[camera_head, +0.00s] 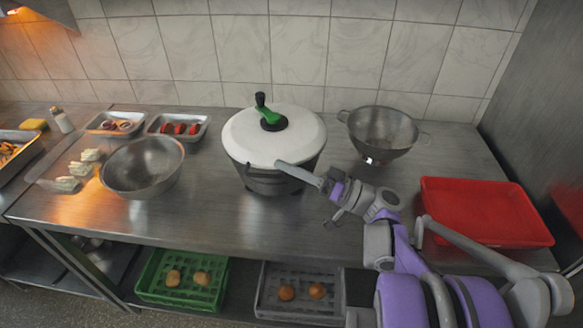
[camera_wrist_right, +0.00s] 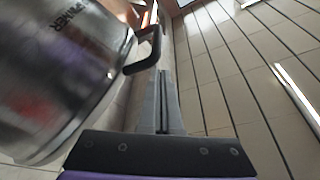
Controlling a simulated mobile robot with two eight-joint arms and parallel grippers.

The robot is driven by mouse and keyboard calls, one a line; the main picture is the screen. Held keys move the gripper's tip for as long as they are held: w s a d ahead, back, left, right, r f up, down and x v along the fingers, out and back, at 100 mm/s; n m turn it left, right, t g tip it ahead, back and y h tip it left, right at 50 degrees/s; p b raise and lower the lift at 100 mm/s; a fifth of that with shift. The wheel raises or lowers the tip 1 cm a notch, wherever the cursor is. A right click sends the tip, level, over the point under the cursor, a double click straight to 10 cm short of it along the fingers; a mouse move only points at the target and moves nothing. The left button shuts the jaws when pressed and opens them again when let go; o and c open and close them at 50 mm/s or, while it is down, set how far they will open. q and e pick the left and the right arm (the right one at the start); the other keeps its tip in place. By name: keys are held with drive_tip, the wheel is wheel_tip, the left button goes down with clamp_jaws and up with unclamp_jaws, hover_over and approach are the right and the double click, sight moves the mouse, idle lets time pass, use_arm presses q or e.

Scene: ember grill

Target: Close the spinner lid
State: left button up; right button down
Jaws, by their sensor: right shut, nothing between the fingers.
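The spinner (camera_head: 262,180) is a steel pot with black side handles at the middle of the counter. Its white lid (camera_head: 245,135) lies over the top, with a green crank (camera_head: 268,115) and black knob; I cannot tell whether it is fully seated. My right gripper (camera_head: 281,164) is shut and empty, its fingertips overlapping the lid's front right edge in the head view; contact is unclear. In the right wrist view the shut fingers (camera_wrist_right: 160,78) are beside the steel pot wall (camera_wrist_right: 60,80) and close to a black handle (camera_wrist_right: 148,50). My left gripper is not in view.
A steel bowl (camera_head: 128,180) stands left of the spinner and a colander (camera_head: 382,140) right of it. A red tray (camera_head: 485,228) is at the far right. Small food trays (camera_head: 154,131) line the back left. Bare counter (camera_head: 215,222) lies in front.

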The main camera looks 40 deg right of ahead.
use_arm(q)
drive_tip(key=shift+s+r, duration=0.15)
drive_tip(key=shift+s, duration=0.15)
use_arm(e)
drive_tip(key=s+d, duration=0.6)
drive_tip(key=s, duration=0.1)
drive_tip(key=shift+s+f, duration=0.15)
drive_tip(key=shift+f, duration=0.05)
drive_tip(key=shift+d, duration=0.1)
